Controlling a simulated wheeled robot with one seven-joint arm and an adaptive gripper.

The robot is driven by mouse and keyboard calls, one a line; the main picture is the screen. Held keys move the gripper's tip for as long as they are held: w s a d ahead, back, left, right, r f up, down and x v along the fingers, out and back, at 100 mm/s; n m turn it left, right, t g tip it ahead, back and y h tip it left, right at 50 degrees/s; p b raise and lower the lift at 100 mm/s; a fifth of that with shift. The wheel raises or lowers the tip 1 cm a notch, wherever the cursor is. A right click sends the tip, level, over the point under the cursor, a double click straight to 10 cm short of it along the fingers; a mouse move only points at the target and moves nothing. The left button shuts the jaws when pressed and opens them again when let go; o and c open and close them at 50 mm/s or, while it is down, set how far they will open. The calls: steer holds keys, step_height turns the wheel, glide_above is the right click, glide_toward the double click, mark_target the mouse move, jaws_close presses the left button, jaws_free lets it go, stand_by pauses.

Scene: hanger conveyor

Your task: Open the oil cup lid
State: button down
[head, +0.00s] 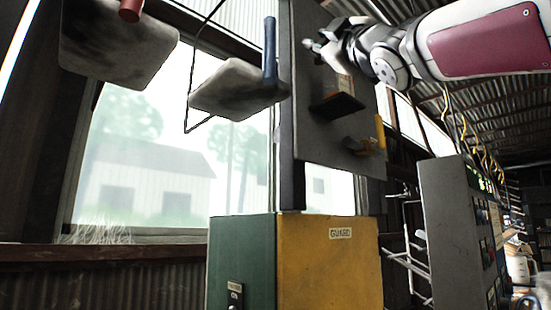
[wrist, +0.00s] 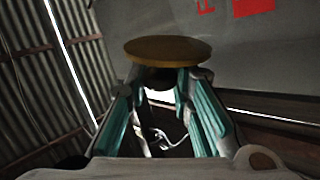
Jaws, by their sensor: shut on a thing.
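A round brown-yellow lid (wrist: 168,50) shows between the tips of my gripper (wrist: 167,78) in the wrist view. The two fingers with teal pads close on it from both sides, just under its wide disc. Below the disc, a dark part shows between the fingers; I cannot tell whether the lid is seated on its cup or apart from it. In the head view my gripper (head: 322,44) is at the upper right, beside the upper part of a grey upright panel (head: 312,125). The lid cannot be made out there, and the cup is not clearly seen.
A dark ledge (head: 337,106) and a yellow bracket (head: 379,134) stick out from the panel below my gripper. A yellow and green guard box (head: 330,265) stands beneath. Two hanging plates (head: 238,88) are to the left. A grey control cabinet (head: 450,225) stands at the right.

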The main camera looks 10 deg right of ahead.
steer(key=n+g+y, duration=0.2)
steer(key=n+y, duration=0.2)
steer(key=a+f+n+g+y, duration=0.1)
steer(key=n+g+y, duration=0.1)
steer(key=n+y, duration=0.2)
steer(key=s+n+g+y, duration=0.1)
steer(key=n+g+y, duration=0.2)
steer(key=n, duration=0.3)
steer(key=shift+a+f+y+b, duration=0.2)
steer(key=shift+a+y+b, duration=0.1)
steer(key=shift+y+b, duration=0.1)
steer(key=shift+s+n, duration=0.1)
steer(key=shift+n, duration=0.4)
steer(key=c, duration=1.4)
jaws_free()
steer(key=shift+c, duration=0.2)
steer(key=v, duration=1.2)
